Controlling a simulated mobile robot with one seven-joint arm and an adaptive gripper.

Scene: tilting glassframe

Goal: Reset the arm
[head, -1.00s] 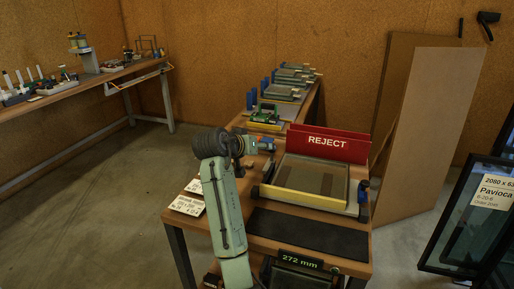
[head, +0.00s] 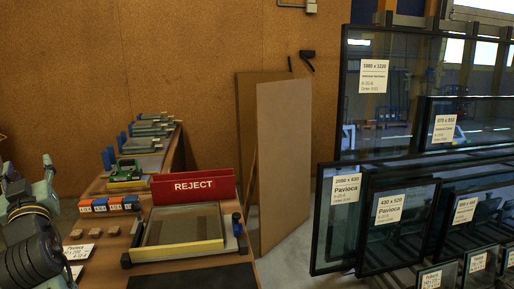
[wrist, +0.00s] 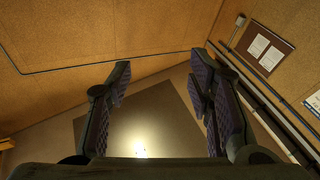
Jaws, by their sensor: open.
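My gripper (wrist: 160,95) shows in the wrist view with its two dark fingers wide apart and nothing between them. Behind the fingers are the orange-brown board walls (wrist: 130,40) and a bright patch of light. In the head view, part of my arm is at the lower left; the fingertips cannot be made out there. A work table (head: 105,250) stands beside it, with a glass frame in a yellow-edged tilting fixture (head: 180,251) and a red REJECT sign (head: 194,185) behind it.
Red, orange and blue blocks (head: 108,204), small wooden pieces (head: 112,231) and a green device (head: 126,171) are on the table. A dark mat (head: 195,277) lies at the front. Brown panels (head: 284,160) lean at the wall. Labelled glass frames (head: 345,215) stand on the right.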

